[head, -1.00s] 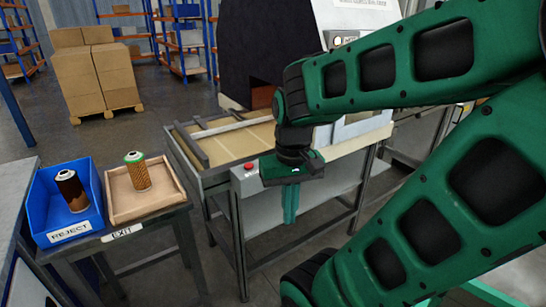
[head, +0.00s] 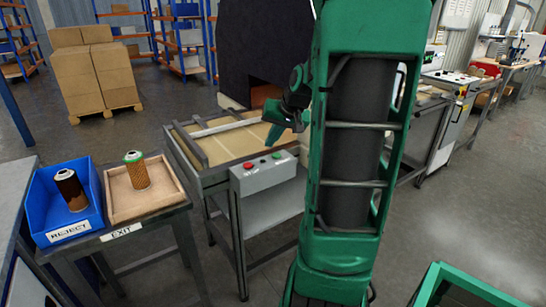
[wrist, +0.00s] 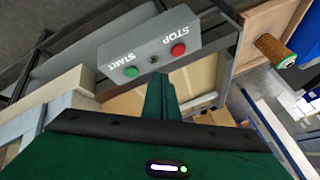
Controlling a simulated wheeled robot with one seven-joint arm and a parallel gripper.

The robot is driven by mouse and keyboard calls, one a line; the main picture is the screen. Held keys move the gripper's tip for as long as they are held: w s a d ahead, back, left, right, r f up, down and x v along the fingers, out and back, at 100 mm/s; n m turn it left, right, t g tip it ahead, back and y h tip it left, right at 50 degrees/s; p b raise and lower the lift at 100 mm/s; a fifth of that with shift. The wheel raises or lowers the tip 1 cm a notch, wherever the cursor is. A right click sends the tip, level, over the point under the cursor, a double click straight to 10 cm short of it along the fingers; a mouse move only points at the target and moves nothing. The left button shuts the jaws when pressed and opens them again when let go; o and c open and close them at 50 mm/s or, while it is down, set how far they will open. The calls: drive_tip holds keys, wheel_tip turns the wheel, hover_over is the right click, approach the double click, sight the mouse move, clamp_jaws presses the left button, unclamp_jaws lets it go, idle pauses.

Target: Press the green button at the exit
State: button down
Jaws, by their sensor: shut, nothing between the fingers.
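A grey control box (head: 265,172) sits at the front corner of the roller table. Its green button (head: 277,155) is on the right and its red button (head: 248,166) on the left. In the wrist view the green button (wrist: 131,71) is by the word START and the red button (wrist: 178,49) by STOP. My gripper (head: 270,143) is shut and empty, its fingers slanting down to the left just behind and above the box. In the wrist view my fingertips (wrist: 158,76) appear near the box edge, between the buttons, apart from the green one.
A wooden tray (head: 113,216) marked EXIT holds a green-topped cartridge (head: 137,171). Beside it a blue REJECT bin (head: 40,212) holds a dark brown cartridge (head: 71,190). The roller table (head: 188,147) leads to a dark machine opening.

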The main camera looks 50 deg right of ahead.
sight(279, 156)
drive_tip(key=w+d+r+m+t, duration=0.1)
drive_tip(key=w+d+r+t, duration=0.1)
drive_tip(key=d, duration=0.5)
drive_tip(key=shift+w+d+r+t, duration=0.2)
drive_tip(key=shift+w+r+t, duration=0.15)
drive_tip(key=shift+w, duration=0.3)
drive_tip(key=shift+f, duration=0.1)
drive_tip(key=shift+f, duration=4.3)
drive_tip(key=shift+f, duration=0.2)
drive_tip(key=shift+s+f, duration=0.1)
drive_tip(key=shift+f, duration=0.1)
